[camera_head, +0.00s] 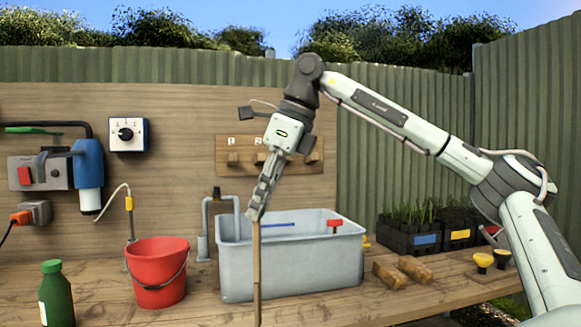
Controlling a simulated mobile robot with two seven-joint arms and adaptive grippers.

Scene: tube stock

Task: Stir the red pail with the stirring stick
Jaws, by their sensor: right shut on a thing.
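The red pail (158,276) stands upright on the wooden bench, left of a grey tub, with its wire handle hanging down the front. My right gripper (256,215) points down in front of the tub's left part and is shut on the top of the stirring stick (257,270). The stick is a thin wooden rod hanging almost upright, to the right of the pail and apart from it. The pail's inside is mostly hidden. My left gripper is not in view.
The grey tub (300,275) fills the middle of the bench (350,306), with a tap (203,240) at its left. A green bottle (55,295) stands left of the pail.

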